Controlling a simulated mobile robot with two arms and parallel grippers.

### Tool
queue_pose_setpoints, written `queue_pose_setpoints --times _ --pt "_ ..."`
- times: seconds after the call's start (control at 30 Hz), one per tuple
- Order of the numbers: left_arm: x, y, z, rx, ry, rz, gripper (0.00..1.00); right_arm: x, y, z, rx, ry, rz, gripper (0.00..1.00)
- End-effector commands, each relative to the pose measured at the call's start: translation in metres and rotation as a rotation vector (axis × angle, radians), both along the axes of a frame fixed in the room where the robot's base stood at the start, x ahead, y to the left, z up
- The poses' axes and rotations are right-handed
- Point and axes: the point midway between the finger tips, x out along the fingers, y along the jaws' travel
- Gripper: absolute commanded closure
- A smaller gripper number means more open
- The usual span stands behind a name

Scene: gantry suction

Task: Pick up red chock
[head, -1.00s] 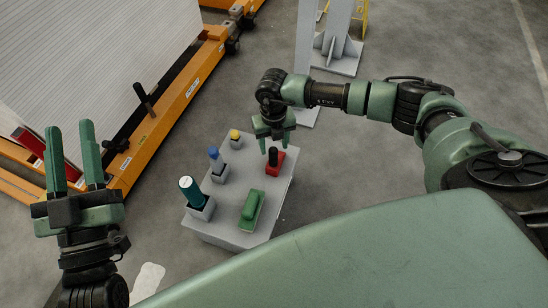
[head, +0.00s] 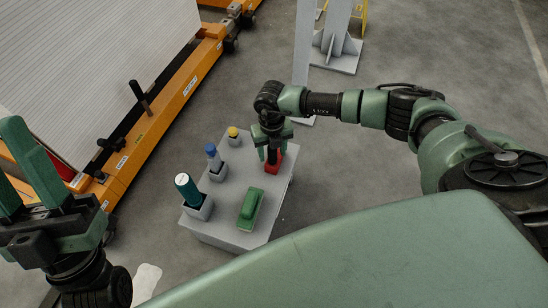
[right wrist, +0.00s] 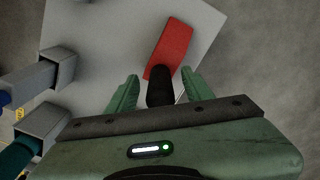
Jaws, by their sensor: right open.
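The red chock (head: 274,163) stands on the grey table (head: 225,236) near its right edge. It also shows in the right wrist view as a red block (right wrist: 172,46) with a black upright handle (right wrist: 160,86). My right gripper (head: 272,157) is lowered over the chock. In the right wrist view its two green fingers (right wrist: 156,92) are open, one on each side of the handle, with gaps visible. My left gripper (head: 22,160) is open and empty at the left edge of the head view, away from the table.
A green block with a handle (head: 250,208) lies on the table's front part. A teal cylinder (head: 187,188), a blue-topped item (head: 212,156) and a yellow-topped item (head: 233,132) stand in grey holders along the left side. An orange rack (head: 150,130) stands beyond.

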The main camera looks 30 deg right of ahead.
Motion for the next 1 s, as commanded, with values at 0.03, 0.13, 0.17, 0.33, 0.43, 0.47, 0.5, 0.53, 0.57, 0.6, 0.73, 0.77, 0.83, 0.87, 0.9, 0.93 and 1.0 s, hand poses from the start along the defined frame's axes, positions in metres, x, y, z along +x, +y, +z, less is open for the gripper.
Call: queue_pose_setpoints --times 0.03,0.13,0.17,0.33,0.43,0.47,0.5,0.53,0.57,0.6,0.73,0.77,0.83,0.87,0.9,0.93,1.0 --pt "0.000 0.000 0.000 0.000 0.001 0.000 0.64 0.000 0.000 0.000 0.000 0.000 0.000 0.49" --pt "0.000 0.000 0.000 0.000 0.001 0.000 0.64 0.000 0.000 0.000 0.000 0.000 0.000 0.65" --pt "0.000 0.000 0.000 0.000 0.001 0.000 0.64 0.000 0.000 0.000 0.000 0.001 0.000 0.74" --pt "0.000 0.000 0.000 0.001 0.002 0.000 0.64 0.000 0.000 0.001 0.001 -0.001 0.000 1.00" --pt "0.000 0.000 0.000 0.001 0.002 0.001 0.64 0.000 0.000 0.001 0.001 -0.001 0.000 1.00" --pt "0.000 0.000 0.000 0.001 0.002 0.001 0.64 0.000 0.000 0.001 0.001 -0.001 0.000 1.00" --pt "0.000 0.000 0.000 0.001 0.002 0.001 0.64 0.000 0.000 0.001 0.001 -0.001 0.000 1.00" --pt "0.000 0.000 0.000 0.001 0.002 0.001 0.64 0.000 0.000 0.001 0.001 -0.001 0.000 1.00" --pt "0.001 0.000 0.000 0.001 0.003 0.001 0.64 0.000 0.000 0.001 0.001 -0.001 0.000 1.00" --pt "0.001 0.000 0.000 0.002 0.004 0.001 0.64 0.000 0.000 0.002 0.001 -0.001 0.000 1.00" --pt "0.006 -0.001 -0.001 0.011 0.034 0.002 0.64 0.001 0.000 0.007 0.001 -0.001 0.000 1.00" --pt "0.010 -0.002 -0.004 0.017 0.057 0.003 0.64 0.001 0.000 0.009 0.001 -0.001 0.000 1.00" --pt "0.019 -0.004 -0.008 0.031 0.106 0.005 0.64 0.001 0.000 0.014 0.001 -0.001 0.000 1.00" --pt "0.022 -0.004 -0.010 0.038 0.127 0.006 0.64 0.001 0.000 0.017 0.001 -0.002 0.000 1.00" --pt "0.028 -0.005 -0.013 0.050 0.163 0.009 0.64 0.001 0.000 0.022 0.002 -0.002 0.000 1.00" --pt "0.033 -0.006 -0.017 0.059 0.193 0.010 0.64 0.001 0.000 0.026 0.002 -0.002 0.001 1.00" --pt "0.046 -0.008 -0.026 0.085 0.278 0.015 0.64 0.001 0.000 0.036 0.001 -0.001 0.000 1.00"
